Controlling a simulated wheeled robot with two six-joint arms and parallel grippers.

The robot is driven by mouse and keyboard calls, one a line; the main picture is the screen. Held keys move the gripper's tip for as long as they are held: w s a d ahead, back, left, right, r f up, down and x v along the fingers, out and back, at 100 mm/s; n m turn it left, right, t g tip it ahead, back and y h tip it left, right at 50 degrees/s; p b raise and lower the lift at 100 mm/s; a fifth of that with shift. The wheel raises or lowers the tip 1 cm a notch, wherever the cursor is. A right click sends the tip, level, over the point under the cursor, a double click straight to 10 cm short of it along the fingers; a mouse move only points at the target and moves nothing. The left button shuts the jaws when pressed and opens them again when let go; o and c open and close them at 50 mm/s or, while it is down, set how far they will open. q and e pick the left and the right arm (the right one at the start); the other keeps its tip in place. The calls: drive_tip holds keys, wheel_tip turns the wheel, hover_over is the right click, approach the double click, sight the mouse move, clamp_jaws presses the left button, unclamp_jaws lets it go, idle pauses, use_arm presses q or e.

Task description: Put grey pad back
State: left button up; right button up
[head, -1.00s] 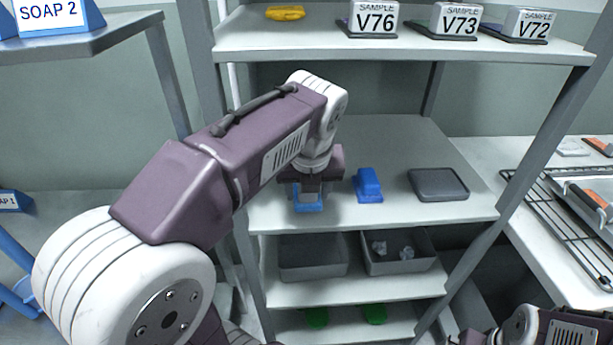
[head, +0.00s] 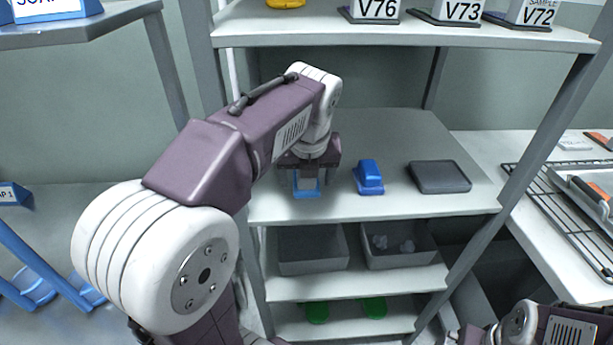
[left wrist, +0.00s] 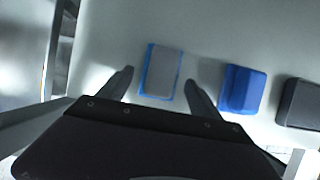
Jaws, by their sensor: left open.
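A flat grey pad with a blue edge (left wrist: 162,72) lies on the shelf, between the spread fingers of my left gripper in the left wrist view. In the head view only its blue front part (head: 306,193) shows under my left gripper (head: 308,180). The left gripper is open, and nothing is clamped in it. A blue block (head: 368,178) stands to the right of the pad; it also shows in the left wrist view (left wrist: 243,88). A dark grey flat item (head: 440,177) lies further right. My right gripper (head: 470,334) is partly in view at the bottom right; its jaws are unclear.
The shelf above holds sample boxes V76 (head: 375,8), V73 (head: 458,10) and V72. Two grey bins (head: 312,265) stand on the shelf below, with green items (head: 373,307) lower down. A rack (head: 565,210) is at the right. Rack posts flank the shelf.

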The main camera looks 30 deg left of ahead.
use_arm(q)
drive_tip(key=shift+r, duration=0.35)
drive_tip(key=p+v, duration=0.2)
drive_tip(key=v, duration=0.1)
drive_tip(key=shift+r, duration=0.2)
drive_tip(key=s, duration=0.1)
drive_tip(key=s+d, duration=0.2)
drive_tip(key=s, duration=0.1)
drive_tip(key=shift+d+f, duration=0.25)
drive_tip(key=shift+f, duration=0.05)
drive_tip(key=s+d+b, duration=0.3)
drive_tip(key=s+b, duration=0.3)
drive_tip(key=b, duration=0.4)
drive_tip(key=shift+d, duration=0.35)
drive_tip(key=shift+s+f, duration=0.1)
drive_tip(key=shift+s, duration=0.05)
